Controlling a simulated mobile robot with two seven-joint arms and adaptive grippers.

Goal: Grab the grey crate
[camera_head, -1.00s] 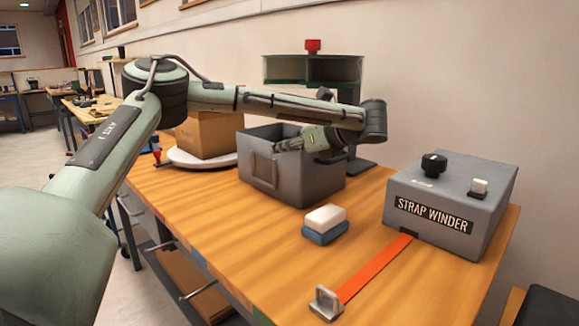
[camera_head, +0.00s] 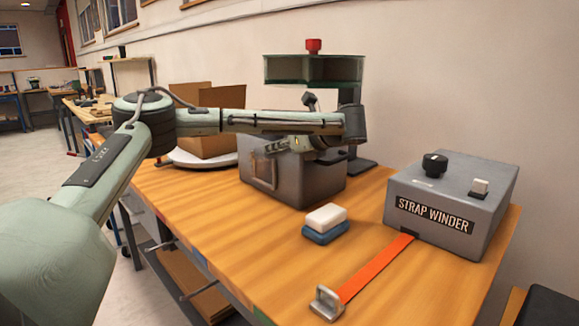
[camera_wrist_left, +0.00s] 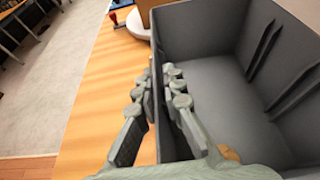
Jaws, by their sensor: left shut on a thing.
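The grey crate (camera_head: 318,185) is an open-topped box standing on the wooden table, with a handle frame on its front-left side. My left gripper (camera_head: 272,149) reaches over it at the near left rim. In the left wrist view, the fingers of my left gripper (camera_wrist_left: 162,72) straddle the crate's side wall, one inside and one outside, shut on it. My left arm hides part of the crate's rim in the head view. My right gripper is not in view.
Behind the crate stands a dark green machine with a red knob (camera_head: 313,46). A white-and-blue block (camera_head: 325,224), a strap winder (camera_head: 440,212) and its orange strap (camera_head: 375,268) lie in front and right.

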